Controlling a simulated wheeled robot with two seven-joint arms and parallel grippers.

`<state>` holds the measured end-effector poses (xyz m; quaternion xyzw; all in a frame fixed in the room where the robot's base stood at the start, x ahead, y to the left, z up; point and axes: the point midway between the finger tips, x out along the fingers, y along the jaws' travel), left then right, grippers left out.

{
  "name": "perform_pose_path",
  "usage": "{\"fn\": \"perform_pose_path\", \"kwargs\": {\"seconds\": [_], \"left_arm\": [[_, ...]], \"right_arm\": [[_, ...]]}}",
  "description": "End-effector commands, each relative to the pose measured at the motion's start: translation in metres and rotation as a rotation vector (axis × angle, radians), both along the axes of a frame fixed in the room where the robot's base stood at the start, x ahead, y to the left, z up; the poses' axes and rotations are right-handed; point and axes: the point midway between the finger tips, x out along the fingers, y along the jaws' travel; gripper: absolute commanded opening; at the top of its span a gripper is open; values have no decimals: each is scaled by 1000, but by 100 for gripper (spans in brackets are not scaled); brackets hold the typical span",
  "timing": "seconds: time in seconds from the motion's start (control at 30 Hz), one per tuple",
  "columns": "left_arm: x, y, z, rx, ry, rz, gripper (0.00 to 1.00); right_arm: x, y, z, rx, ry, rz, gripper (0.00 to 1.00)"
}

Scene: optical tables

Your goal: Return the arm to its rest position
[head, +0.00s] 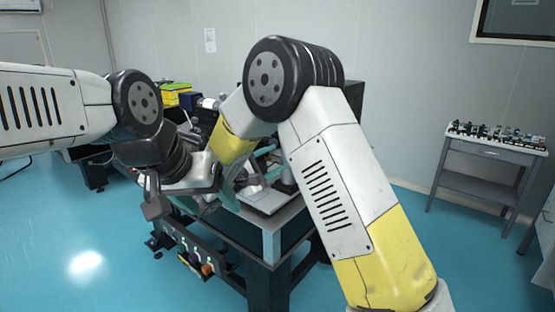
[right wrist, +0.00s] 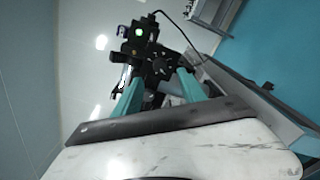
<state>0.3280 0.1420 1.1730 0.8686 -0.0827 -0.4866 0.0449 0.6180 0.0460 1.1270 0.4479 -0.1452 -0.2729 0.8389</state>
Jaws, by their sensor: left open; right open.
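My right arm (head: 340,190) rises from the lower right to a black elbow joint and bends down over the optical table (head: 271,245). My right gripper (right wrist: 160,76) shows in the right wrist view with two teal fingers spread apart and nothing between them. Black optical equipment (right wrist: 145,50) stands beyond its fingertips. In the head view its hand is partly hidden behind the yellow forearm. My left arm (head: 45,108) reaches in from the left. My left gripper (head: 155,195) hangs near the table's left front edge, open, with no object seen in it.
A grey side table (head: 487,150) with several small optical parts stands at the right wall. Yellow boxes (head: 176,94) sit behind my left arm. A panel with knobs (head: 195,255) hangs below the table's front. Blue floor is clear at the lower left and between the tables.

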Motion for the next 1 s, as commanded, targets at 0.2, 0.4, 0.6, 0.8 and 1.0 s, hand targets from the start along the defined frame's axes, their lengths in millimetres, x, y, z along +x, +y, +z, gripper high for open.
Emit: {"fn": "perform_pose_path", "kwargs": {"seconds": [0.2, 0.4, 0.6, 0.8, 1.0], "left_arm": [[0, 0, 0, 0, 0, 0, 67], [0, 0, 0, 0, 0, 0, 67], [0, 0, 0, 0, 0, 0, 67], [0, 0, 0, 0, 0, 0, 67], [0, 0, 0, 0, 0, 0, 67]], "right_arm": [[-2, -15, 5, 24, 16, -32, 49], [-33, -111, 19, 220, 141, -255, 49], [-110, -201, 17, 576, 288, -504, 49], [-191, -232, 9, 1004, 352, -660, 49], [-252, -222, 12, 1470, 311, -715, 49]]}}
